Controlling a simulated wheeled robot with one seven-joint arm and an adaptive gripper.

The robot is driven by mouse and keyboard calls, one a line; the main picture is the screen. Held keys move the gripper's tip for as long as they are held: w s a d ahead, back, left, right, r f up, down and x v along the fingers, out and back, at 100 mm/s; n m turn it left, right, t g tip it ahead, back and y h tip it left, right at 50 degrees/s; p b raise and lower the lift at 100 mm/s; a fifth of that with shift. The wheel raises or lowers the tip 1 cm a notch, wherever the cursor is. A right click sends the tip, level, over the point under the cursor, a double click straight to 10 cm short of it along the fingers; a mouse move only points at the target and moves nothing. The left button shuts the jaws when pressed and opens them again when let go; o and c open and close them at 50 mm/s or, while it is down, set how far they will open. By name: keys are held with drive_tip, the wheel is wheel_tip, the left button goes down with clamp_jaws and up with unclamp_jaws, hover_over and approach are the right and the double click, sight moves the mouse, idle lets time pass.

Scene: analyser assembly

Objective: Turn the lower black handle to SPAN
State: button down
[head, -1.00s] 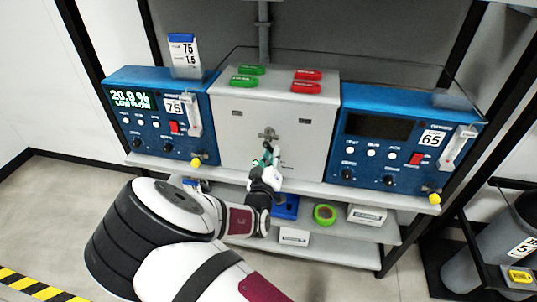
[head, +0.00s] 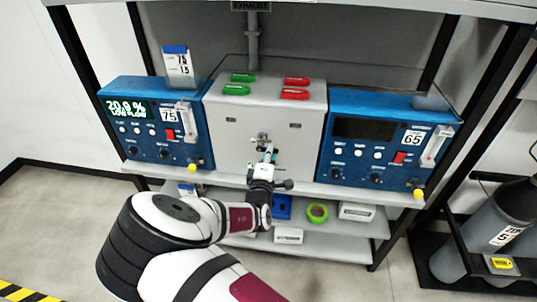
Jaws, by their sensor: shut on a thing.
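The grey box (head: 225,145) stands on the bench between two blue analysers. On its front a small metal valve fitting (head: 261,139) shows just above my gripper (head: 268,154). My gripper is at the box front, below this fitting, with its fingers shut on the lower black handle. The fingers and wrist cover most of that handle, so its angle and the SPAN mark cannot be read. The left analyser (head: 150,150) shows 20.9 % and LOW FLOW on its lit display.
The right analyser (head: 345,155) has a dark display. Green tags (head: 237,90) and red tags (head: 295,94) lie on the box top. The lower shelf holds a green tape roll (head: 317,212) and white boxes. A grey cylinder (head: 500,230) stands at the right.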

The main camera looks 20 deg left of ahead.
drive_tip(key=shift+n, duration=0.4)
drive_tip(key=c, duration=1.6)
unclamp_jaws()
drive_tip(key=shift+r, duration=0.1)
drive_tip(key=v, duration=0.7)
drive_tip(key=shift+s+d, duration=0.15)
drive_tip(key=shift+s, duration=0.15)
